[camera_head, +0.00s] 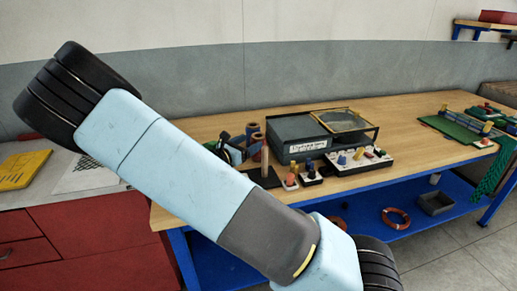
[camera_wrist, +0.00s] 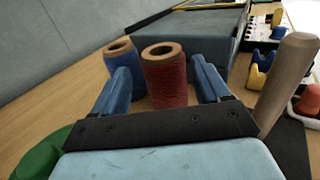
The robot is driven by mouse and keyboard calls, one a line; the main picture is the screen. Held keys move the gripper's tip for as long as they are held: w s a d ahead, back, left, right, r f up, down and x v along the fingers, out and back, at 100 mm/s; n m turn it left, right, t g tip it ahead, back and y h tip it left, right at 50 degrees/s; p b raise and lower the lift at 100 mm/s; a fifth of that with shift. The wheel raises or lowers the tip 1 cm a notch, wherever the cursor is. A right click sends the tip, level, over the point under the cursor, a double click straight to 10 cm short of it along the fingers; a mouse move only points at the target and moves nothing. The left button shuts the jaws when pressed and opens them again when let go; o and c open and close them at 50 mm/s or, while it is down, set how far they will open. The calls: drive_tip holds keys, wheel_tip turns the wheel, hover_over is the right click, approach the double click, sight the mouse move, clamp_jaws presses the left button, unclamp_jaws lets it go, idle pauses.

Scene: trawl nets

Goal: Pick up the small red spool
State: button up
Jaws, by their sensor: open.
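The red spool (camera_wrist: 167,80) stands upright on the wooden bench in the wrist view, with a tan rim around its open top. A blue spool (camera_wrist: 122,63) stands upright close on its left. My gripper (camera_wrist: 160,68) is open and empty. Its two blue fingers show on either side of the red spool, the left one partly in front of the blue spool. I cannot tell how far the fingertips reach along the red spool. The lower part of the red spool is hidden behind my gripper. In the head view the spools (camera_head: 254,132) are small, beside my gripper.
A grey case (camera_wrist: 195,35) stands behind the spools. A wooden peg (camera_wrist: 289,75) and an orange-topped piece (camera_wrist: 308,100) are to the right. A green round thing (camera_wrist: 40,155) is at lower left. The bench left of the blue spool is bare.

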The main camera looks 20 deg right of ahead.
drive_tip(key=shift+f+x, duration=0.1)
drive_tip(key=shift+x, duration=1.25)
drive_tip(key=shift+f+x, duration=0.15)
drive_tip(key=shift+x, duration=1.15)
drive_tip(key=shift+s+d, duration=0.1)
drive_tip(key=shift+c, duration=0.3)
drive_tip(key=c, duration=0.7)
drive_tip(key=shift+r, duration=0.1)
drive_tip(key=shift+c, duration=0.2)
